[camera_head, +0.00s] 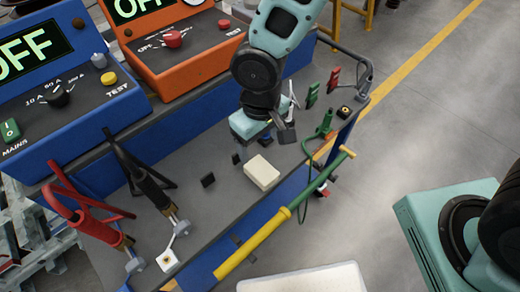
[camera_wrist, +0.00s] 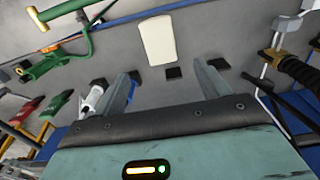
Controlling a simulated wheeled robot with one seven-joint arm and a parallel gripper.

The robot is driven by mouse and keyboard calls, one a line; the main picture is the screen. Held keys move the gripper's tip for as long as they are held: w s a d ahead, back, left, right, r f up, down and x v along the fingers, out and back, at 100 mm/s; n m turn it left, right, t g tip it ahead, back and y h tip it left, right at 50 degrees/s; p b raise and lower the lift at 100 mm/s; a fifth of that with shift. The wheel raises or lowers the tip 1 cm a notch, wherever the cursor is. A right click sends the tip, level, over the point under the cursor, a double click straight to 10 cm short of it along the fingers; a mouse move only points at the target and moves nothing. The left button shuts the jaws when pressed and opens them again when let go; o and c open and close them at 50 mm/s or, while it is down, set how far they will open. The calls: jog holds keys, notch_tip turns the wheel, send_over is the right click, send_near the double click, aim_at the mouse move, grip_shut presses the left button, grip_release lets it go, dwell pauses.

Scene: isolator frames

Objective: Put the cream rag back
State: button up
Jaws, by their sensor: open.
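The cream rag (camera_head: 262,172) looks like a flat, folded cream block. It lies on the grey bench top near the front edge, and it also shows in the wrist view (camera_wrist: 159,40) at the top middle. My gripper (camera_head: 264,140) is over the bench, just behind the rag, pointing down. In the wrist view its two fingers (camera_wrist: 163,85) stand wide apart with nothing between them. The rag lies beyond the fingertips, apart from them.
Small black blocks (camera_head: 208,180) stand near the rag. Red and black cable clamps (camera_head: 100,232) are at the left, green and red clips (camera_head: 324,128) at the right. A yellow and green rod (camera_head: 280,218) runs along the front edge. Orange (camera_head: 190,50) and blue (camera_head: 60,90) consoles stand behind.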

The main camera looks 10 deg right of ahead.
jog(key=s+d+r+n, duration=0.1)
jog(key=s+d+r, duration=0.7)
jog(key=s+r, duration=0.3)
notch_tip(320, 180, up, 3)
jog(key=shift+s+d+r, duration=0.1)
jog(key=shift+s+d, duration=0.1)
jog(key=shift+s, duration=0.2)
dwell(0.7)
